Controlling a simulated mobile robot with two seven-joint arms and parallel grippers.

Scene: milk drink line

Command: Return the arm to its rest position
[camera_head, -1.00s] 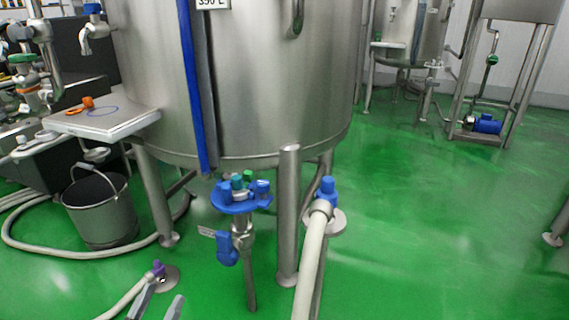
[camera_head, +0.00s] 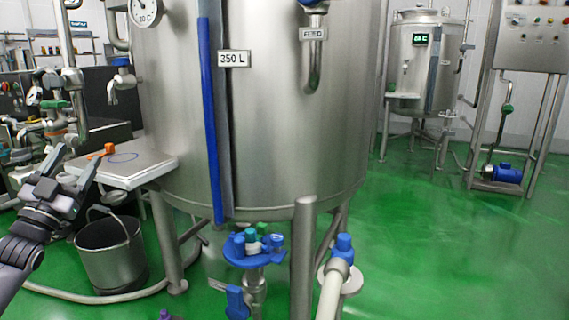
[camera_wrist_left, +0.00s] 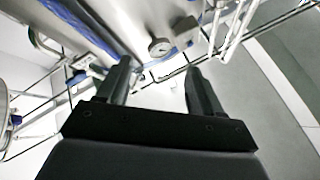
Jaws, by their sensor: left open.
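My left gripper (camera_head: 75,163) and its forearm come in at the left edge of the head view, fingers pointing up. It is open, with nothing between its fingers. In the head view it overlaps the left end of the steel side shelf (camera_head: 150,172); the distance between them is hard to tell. My right gripper is not in view.
A large steel tank (camera_head: 280,120) labelled 350 L fills the middle. An orange part (camera_head: 109,148) lies on the shelf. A bucket (camera_head: 110,255) stands below. Blue-topped valve fittings (camera_head: 255,248) are at the tank's front. Green floor (camera_head: 430,240) is open to the right.

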